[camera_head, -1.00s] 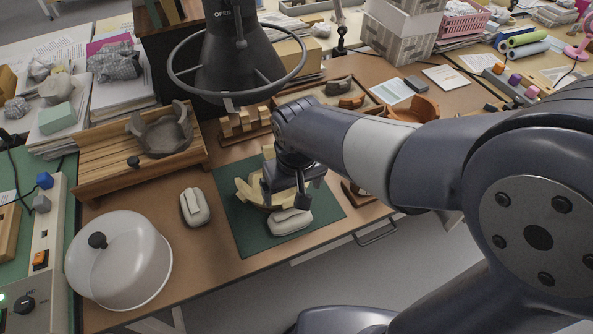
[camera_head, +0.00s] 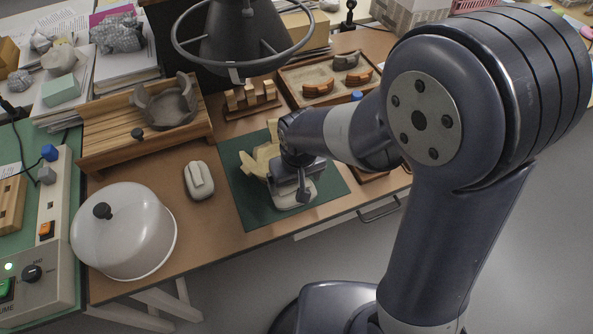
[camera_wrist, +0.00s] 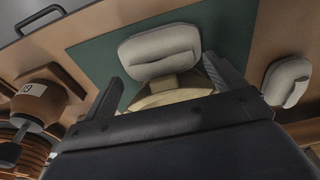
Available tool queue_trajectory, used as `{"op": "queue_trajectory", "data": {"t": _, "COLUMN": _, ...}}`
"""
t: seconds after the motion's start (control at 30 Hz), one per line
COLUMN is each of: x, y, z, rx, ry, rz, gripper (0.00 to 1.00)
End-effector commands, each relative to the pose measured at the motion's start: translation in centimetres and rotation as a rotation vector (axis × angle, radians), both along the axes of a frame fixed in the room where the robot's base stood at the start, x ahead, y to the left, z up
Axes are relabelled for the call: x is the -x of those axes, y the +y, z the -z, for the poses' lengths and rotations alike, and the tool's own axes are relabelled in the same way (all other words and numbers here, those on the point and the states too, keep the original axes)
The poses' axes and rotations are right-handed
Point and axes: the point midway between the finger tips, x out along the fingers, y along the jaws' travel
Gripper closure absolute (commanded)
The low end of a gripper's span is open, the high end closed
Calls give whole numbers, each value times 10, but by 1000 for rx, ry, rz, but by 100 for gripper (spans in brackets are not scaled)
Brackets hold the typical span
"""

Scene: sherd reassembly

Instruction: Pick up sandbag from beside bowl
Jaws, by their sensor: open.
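A pale sandbag (camera_head: 300,196) lies on the green mat (camera_head: 240,205), against the front of a cream bowl (camera_head: 258,162) of joined sherds. My gripper (camera_head: 296,190) is over this sandbag and partly hides it and the bowl. In the wrist view the sandbag (camera_wrist: 160,48) lies ahead of and between my spread fingers (camera_wrist: 162,78), with the bowl (camera_wrist: 165,96) nearer. The fingers are open and hold nothing. I cannot tell whether they touch the sandbag.
A second sandbag (camera_head: 199,180) lies left of the mat. A white domed cover (camera_head: 123,235) stands at the front left. A ring-shaped fixture (camera_head: 243,40) hangs above the back. A wooden rack (camera_head: 115,140) with a grey sherd vessel (camera_head: 165,103) is at the back left.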

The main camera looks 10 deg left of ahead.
Motion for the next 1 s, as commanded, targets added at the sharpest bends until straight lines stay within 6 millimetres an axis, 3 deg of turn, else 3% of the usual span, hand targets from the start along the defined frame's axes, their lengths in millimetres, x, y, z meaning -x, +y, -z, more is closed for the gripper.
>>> {"op": "queue_trajectory", "data": {"t": 0.2, "x": -2, "y": 1, "z": 14, "rx": 1, "ry": 1, "rz": 0, "gripper": 9}}
{"op": "queue_trajectory", "data": {"t": 0.5, "x": -2, "y": 1, "z": 14, "rx": 0, "ry": 0, "rz": 0, "gripper": 10}}
{"op": "queue_trajectory", "data": {"t": 1.0, "x": -1, "y": 1, "z": 15, "rx": 1, "ry": 1, "rz": 0, "gripper": 51}}
